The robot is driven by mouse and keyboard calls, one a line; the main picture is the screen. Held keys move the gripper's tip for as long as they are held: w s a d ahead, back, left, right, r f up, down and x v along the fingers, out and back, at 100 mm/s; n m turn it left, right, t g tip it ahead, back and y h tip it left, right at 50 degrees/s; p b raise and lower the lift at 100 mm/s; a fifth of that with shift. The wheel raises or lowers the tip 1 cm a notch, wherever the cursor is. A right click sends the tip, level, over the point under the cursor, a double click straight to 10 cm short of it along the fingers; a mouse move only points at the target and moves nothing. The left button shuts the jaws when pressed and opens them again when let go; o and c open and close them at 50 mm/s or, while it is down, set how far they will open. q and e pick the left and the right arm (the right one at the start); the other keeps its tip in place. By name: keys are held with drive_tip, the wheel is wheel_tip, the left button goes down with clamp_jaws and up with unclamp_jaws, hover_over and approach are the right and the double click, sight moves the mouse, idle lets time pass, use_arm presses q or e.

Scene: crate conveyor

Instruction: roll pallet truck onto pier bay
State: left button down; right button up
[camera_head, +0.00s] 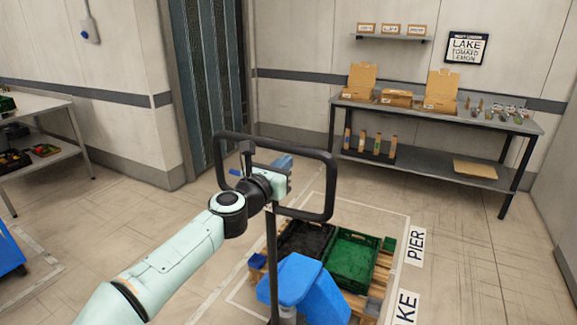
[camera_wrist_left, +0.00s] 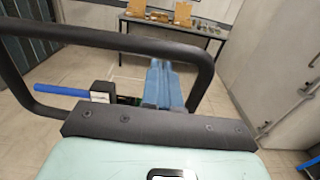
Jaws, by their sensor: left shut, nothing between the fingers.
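The blue pallet truck (camera_head: 318,290) stands upright with its black loop handle (camera_head: 325,187) toward me. Its pallet (camera_head: 378,275) bears a green crate (camera_head: 352,257) and a dark crate (camera_head: 305,238). Pallet and crates lie within a white floor outline (camera_head: 405,225) beside the PIER label (camera_head: 415,246). My left gripper (camera_head: 284,166) is shut and empty at the handle's opening. In the left wrist view its blue fingers (camera_wrist_left: 165,85) appear inside the handle loop (camera_wrist_left: 205,75); whether they touch it, I cannot tell. My right gripper is out of view.
A second label, ending in KE (camera_head: 406,308), lies nearer on the floor. A table (camera_head: 440,115) with open boxes stands at the back wall. A shelf table (camera_head: 40,105) stands at left. A blue object (camera_head: 8,252) is cut off at the left edge. Floor at right is clear.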

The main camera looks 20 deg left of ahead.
use_arm(q)
drive_tip(key=s+a+b, duration=0.1)
drive_tip(key=s+b, duration=0.1)
drive_tip(key=s, duration=0.4)
drive_tip(key=shift+s+b, duration=0.15)
drive_tip(key=shift+b, duration=0.2)
drive_tip(key=shift+f, duration=0.15)
